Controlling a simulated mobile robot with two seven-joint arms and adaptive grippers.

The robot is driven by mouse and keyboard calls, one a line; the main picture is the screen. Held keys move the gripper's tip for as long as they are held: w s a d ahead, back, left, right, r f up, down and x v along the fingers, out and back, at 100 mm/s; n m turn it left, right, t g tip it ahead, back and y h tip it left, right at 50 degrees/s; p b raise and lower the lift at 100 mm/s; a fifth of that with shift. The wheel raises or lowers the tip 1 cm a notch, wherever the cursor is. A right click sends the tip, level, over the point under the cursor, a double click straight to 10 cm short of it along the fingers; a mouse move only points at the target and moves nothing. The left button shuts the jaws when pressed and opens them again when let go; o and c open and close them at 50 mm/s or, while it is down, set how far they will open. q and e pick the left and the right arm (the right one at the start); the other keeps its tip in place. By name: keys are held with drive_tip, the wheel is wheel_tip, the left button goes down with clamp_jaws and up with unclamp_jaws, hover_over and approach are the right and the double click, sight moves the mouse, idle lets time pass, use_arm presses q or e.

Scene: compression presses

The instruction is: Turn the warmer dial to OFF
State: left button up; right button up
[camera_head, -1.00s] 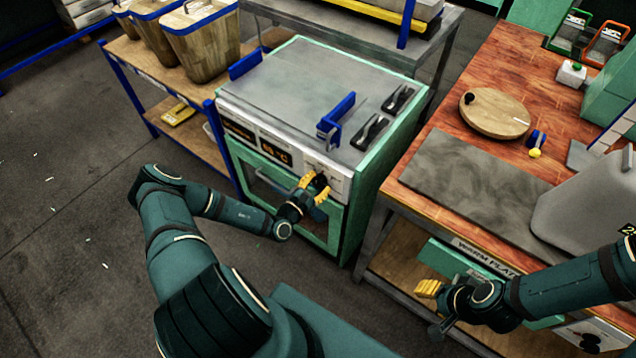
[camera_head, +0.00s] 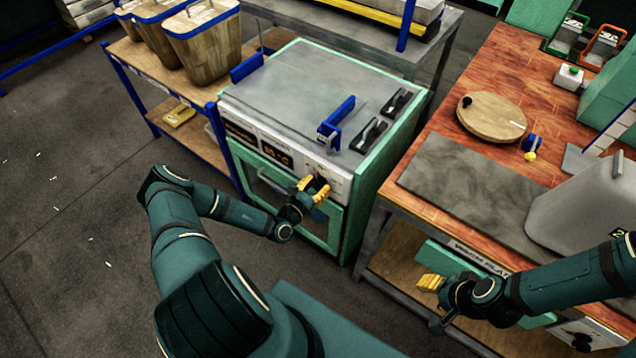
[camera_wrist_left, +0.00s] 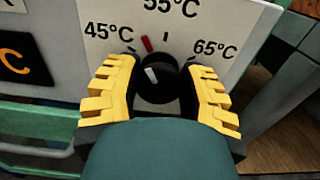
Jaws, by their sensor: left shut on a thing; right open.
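The warmer (camera_head: 300,105) is a green and grey cabinet with a white front panel. Its black dial (camera_wrist_left: 160,82) shows in the left wrist view between the yellow fingers, with a white mark toward its upper left. A red mark stands on the panel just above it. The labels 45°C, 55°C and 65°C (camera_wrist_left: 215,49) are readable; no OFF label is visible. My left gripper (camera_head: 313,188) is shut on the dial, which its fingers mostly hide in the head view. My right gripper (camera_head: 430,283) is open and empty beside the right bench's lower shelf.
A blue handle (camera_head: 338,122) and black clamps (camera_head: 370,135) sit on the warmer's top. The wooden bench (camera_head: 490,110) at right carries a round board (camera_head: 491,117), a dark mat and a grey container. Wooden bins stand on the left shelf.

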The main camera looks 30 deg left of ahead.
use_arm(q)
drive_tip(key=n, duration=0.3)
drive_tip(key=shift+n, duration=0.4)
drive_tip(key=n, duration=0.4)
drive_tip(key=shift+a+f+n, duration=0.1)
drive_tip(key=shift+n, duration=0.2)
drive_tip(key=n, duration=0.4)
drive_tip(key=shift+f+n+b, duration=0.1)
drive_tip(key=shift+n+b, duration=0.5)
drive_tip(key=shift+n, duration=2.1)
drive_tip(key=o, duration=1.2)
